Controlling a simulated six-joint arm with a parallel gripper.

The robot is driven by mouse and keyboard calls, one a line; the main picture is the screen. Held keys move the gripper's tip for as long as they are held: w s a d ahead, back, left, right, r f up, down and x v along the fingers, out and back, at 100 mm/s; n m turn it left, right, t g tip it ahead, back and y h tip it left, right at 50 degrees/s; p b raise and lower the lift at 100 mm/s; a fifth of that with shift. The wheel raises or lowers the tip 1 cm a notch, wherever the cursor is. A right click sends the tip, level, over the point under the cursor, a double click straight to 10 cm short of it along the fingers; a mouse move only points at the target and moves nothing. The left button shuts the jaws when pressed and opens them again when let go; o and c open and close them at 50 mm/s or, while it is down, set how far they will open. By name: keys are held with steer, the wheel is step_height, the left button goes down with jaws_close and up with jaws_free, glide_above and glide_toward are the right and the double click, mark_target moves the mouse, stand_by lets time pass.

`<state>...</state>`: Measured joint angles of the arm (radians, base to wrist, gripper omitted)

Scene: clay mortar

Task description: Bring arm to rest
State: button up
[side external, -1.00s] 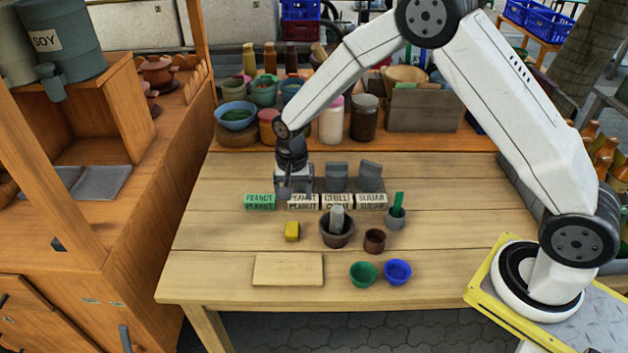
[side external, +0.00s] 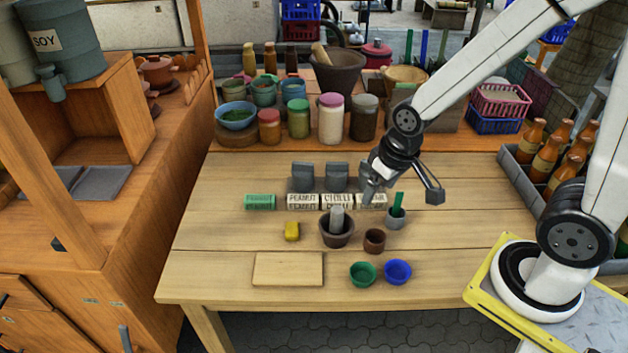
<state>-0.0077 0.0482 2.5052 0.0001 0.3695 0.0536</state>
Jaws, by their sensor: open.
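My gripper (side external: 401,198) is in the side external view, above the right part of the wooden table (side external: 215,240). Its two fingers are spread wide with nothing between them. It hangs near the sugar label block (side external: 371,201) and partly covers it. The small grey cup with a green handle (side external: 396,217) stands close by in the picture. The clay mortar (side external: 337,236) with a grey pestle (side external: 336,218) in it stands to the lower left of my gripper.
Label blocks (side external: 303,201) and grey scoop-like boxes (side external: 303,177) stand in rows. Jars (side external: 331,119) line the back; sauce bottles (side external: 546,158) stand right.

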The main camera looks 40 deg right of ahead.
steer(key=shift+s+d+n, duration=0.1)
steer(key=shift+s+n, duration=0.2)
steer(key=shift+s, duration=0.45)
steer(key=shift+o, duration=0.6)
steer(key=shift+w, duration=0.15)
